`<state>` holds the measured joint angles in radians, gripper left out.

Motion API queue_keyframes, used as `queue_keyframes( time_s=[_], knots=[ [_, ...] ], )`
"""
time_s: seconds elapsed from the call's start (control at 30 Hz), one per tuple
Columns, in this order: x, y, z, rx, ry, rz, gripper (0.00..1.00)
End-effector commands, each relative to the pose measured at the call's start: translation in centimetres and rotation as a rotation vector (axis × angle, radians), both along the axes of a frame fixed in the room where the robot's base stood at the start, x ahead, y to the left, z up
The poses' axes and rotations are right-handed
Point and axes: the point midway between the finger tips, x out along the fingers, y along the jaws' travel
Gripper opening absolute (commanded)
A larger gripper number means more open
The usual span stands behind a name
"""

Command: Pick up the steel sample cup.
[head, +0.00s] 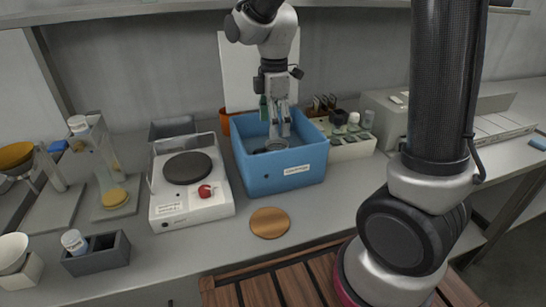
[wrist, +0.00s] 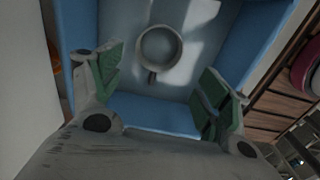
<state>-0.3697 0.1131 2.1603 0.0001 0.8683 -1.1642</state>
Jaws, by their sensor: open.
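The steel sample cup (wrist: 160,47) is a round grey cup with a short handle, standing inside the blue bin (head: 256,181). In the head view, the cup (head: 277,145) shows only partly behind the bin's front wall. My gripper (head: 278,132) points down into the bin from above. In the wrist view, my gripper (wrist: 158,85) is open, with its green-padded fingers wide apart and nothing between them. The cup lies beyond the fingertips, between their lines, and appears apart from them. The bin's front label is too small to read surely.
A hot plate (head: 187,168) with a red knob stands left of the bin. A copper disc (head: 269,223) lies in front of it. A cream tray (head: 350,149) with small items stands to the right, and an orange container (head: 224,121) behind. The bin walls surround the cup.

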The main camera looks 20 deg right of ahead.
Motion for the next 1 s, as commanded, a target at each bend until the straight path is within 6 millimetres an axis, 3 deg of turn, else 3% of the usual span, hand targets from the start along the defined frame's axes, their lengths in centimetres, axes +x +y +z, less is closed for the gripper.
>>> queue_keyframes(
  time_s=[0.17,0.6,0.87,0.9,1.0],
  knots=[
    [0.0,0.0,-1.4,-0.001,0.002,0.042,0.77],
    [0.3,0.2,-7.4,-0.001,0.002,0.038,0.77],
    [0.3,0.2,-7.8,0.0,0.0,0.038,0.77],
    [0.3,0.2,-7.8,0.0,0.0,0.038,0.75],
    [0.3,0.2,-7.8,0.0,0.0,0.038,0.57]
  ],
)
